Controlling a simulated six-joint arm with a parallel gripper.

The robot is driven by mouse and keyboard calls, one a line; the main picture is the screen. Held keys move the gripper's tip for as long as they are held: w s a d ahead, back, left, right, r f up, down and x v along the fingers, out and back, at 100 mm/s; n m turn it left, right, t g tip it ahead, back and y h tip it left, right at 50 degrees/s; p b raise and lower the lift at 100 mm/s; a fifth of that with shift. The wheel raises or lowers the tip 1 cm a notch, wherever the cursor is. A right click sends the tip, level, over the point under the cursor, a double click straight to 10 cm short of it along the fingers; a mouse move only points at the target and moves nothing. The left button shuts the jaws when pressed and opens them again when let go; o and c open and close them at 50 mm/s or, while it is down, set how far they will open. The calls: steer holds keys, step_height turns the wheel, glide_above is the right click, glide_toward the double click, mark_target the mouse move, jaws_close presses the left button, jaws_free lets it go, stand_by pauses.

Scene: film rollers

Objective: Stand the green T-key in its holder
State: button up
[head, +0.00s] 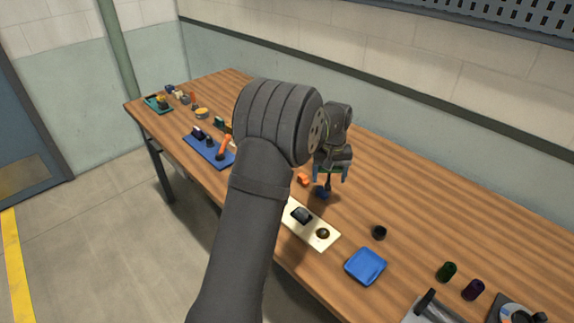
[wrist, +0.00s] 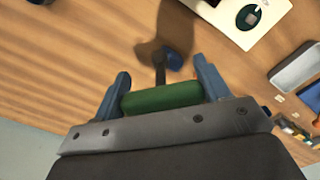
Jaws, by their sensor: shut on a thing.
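The T-key has a green crossbar handle and a thin dark shaft. My gripper (head: 330,178) is shut on the green T-key (wrist: 160,98), with its blue fingers at the two ends of the handle. The shaft points down toward the table. A small blue block, which looks like the holder (head: 323,193), is on the table just under the key. In the wrist view the holder (wrist: 174,60) shows right beside the shaft's end. I cannot tell whether the shaft touches it or is inside it. In the head view the key is mostly hidden by my gripper.
A cream plate (head: 325,236) with dark parts lies in front of the key. A blue tray (head: 365,266), a dark cup (head: 379,233) and green and purple cylinders are to the right. A small orange part (head: 303,179) is close on the left. The table behind is clear.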

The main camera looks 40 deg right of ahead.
steer(key=s+d+r+m, duration=0.2)
steer(key=s+m, duration=0.7)
steer(key=s, duration=1.1)
steer(key=shift+w+a+f, duration=0.1)
steer(key=shift+a+f, duration=0.05)
steer(key=shift+f, duration=4.05)
steer(key=shift+a+f, duration=0.1)
steer(key=shift+f, duration=0.05)
steer(key=o, duration=1.4)
steer(key=shift+o, duration=0.5)
step_height(320, 180, up, 7)
